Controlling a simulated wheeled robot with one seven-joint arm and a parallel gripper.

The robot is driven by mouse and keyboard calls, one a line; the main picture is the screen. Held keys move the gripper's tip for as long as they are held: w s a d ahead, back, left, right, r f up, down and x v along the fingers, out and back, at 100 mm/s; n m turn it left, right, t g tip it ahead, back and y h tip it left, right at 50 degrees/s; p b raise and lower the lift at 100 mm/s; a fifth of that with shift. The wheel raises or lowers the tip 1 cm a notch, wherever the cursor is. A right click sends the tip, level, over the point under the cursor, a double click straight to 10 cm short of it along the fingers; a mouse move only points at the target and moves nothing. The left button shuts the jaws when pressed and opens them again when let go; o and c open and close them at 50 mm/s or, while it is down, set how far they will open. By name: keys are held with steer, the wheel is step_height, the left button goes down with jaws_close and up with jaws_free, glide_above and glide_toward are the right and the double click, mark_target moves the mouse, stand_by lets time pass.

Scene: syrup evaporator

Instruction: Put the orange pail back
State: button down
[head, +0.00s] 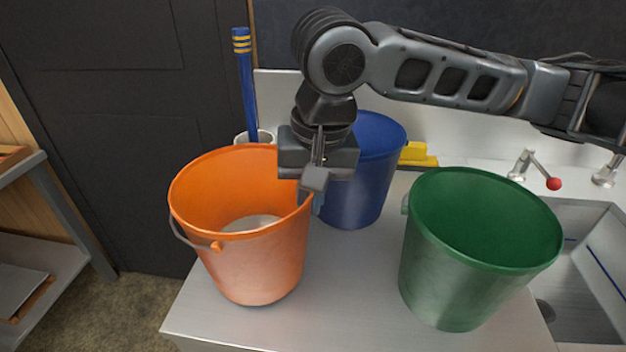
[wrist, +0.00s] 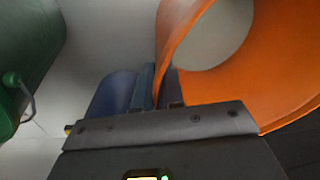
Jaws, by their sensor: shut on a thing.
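The orange pail (head: 255,268) stands upright at the left of the steel counter, with its handle hanging down on its left side. A pale round area shows at its bottom inside. My gripper (head: 313,196) points down at the pail's right rim and is shut on that rim. In the wrist view the orange wall (wrist: 278,60) passes between the two fingers (wrist: 163,90). Whether the pail's base touches the counter, I cannot tell for sure.
A blue pail (head: 362,190) stands just behind my gripper. A green pail (head: 455,290) stands to the right, beside a sink (head: 590,300) and a red-knobbed tap (head: 540,172). A blue-handled tool (head: 244,85) in a white holder and a yellow object (head: 416,156) are behind. Bare counter (head: 345,290) lies between orange and green pails.

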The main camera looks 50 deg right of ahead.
steer(key=shift+f, duration=0.75)
steer(key=c, duration=1.2)
jaws_free()
steer(key=shift+c, duration=0.2)
step_height(320, 180, up, 12)
steer(key=s, duration=0.1)
steer(key=shift+s+p, duration=0.3)
steer(key=shift+s, duration=0.05)
steer(key=shift+d+r, duration=0.1)
